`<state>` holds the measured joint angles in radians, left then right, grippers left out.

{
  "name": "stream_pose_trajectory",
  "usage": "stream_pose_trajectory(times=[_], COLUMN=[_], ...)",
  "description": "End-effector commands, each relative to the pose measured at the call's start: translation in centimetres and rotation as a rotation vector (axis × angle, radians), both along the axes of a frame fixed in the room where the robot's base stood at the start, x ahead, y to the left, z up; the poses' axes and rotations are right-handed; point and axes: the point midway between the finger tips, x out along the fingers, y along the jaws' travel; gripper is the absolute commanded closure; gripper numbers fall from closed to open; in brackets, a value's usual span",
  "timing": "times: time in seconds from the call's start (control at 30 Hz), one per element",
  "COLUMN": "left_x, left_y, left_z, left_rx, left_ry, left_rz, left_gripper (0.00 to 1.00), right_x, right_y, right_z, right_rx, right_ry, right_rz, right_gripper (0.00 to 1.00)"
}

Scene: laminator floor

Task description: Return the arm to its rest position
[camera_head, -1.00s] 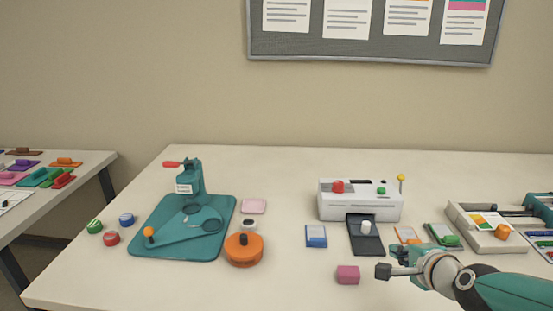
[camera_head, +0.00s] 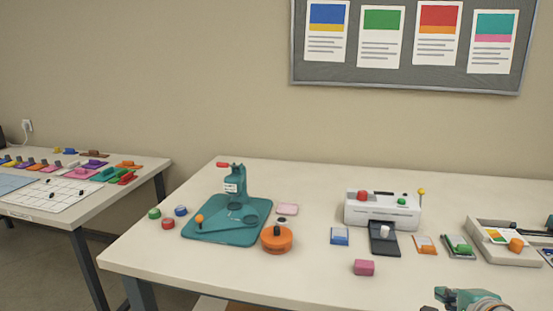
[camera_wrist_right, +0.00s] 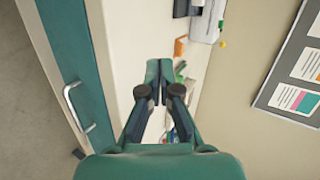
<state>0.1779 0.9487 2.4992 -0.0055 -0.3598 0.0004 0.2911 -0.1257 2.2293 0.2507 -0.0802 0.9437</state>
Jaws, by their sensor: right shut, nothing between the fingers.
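My right gripper (camera_wrist_right: 159,82) is shut and empty in the right wrist view, its two dark fingers together at the tips. Behind them the white table, its teal side and the wall show, turned sideways. In the head view my right arm reaches only a little above the bottom edge at the right. It is in front of the pink block (camera_head: 364,267) and to its right, clear of it in the picture. Most of the gripper is cut off there. My left gripper does not show.
On the table (camera_head: 330,290) stand a teal press (camera_head: 233,186), an orange round tool (camera_head: 276,240), a white laminator (camera_head: 382,211) and a grey tray unit (camera_head: 498,251). Small cards lie between them. The front middle of the table is bare. A side table (camera_head: 75,219) stands at the left.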

Motion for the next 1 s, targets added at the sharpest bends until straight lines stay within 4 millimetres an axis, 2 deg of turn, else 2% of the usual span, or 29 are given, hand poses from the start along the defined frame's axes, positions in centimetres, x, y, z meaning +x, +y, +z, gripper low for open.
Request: stream_pose_trajectory(times=[0.03,0.27,0.47,0.57,0.67,0.77,0.8,0.9,1.0], left_x=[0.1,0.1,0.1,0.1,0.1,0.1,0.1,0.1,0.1], left_y=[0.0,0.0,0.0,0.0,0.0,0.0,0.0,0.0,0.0], left_z=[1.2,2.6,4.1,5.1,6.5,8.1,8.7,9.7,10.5], left_rx=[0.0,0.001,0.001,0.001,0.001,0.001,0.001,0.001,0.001], left_ry=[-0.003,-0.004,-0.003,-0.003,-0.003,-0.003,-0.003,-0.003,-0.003], left_rz=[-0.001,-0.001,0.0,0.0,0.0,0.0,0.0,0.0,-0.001], left_gripper=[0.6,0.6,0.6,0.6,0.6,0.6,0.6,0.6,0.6], right_x=[0.4,1.6,1.4,0.8,-0.9,-4.2,-5.8,-10.1,-14.2], right_y=[0.6,3.3,6.6,8.7,11.6,15.4,16.8,19.8,22.2], right_z=[0.0,-3.9,-8.7,-11.7,-15.6,-20.2,-21.9,-25.3,-27.6], right_rx=[0.008,0.042,0.071,0.079,0.071,0.035,0.015,-0.041,-0.1], right_ry=[0.022,0.131,0.263,0.349,0.46,0.593,0.641,0.731,0.784], right_rz=[0.016,0.076,0.149,0.204,0.295,0.448,0.52,0.706,0.9], right_gripper=[1.0,1.0,1.0,1.0,1.0,1.0,1.0,1.0,1.0])
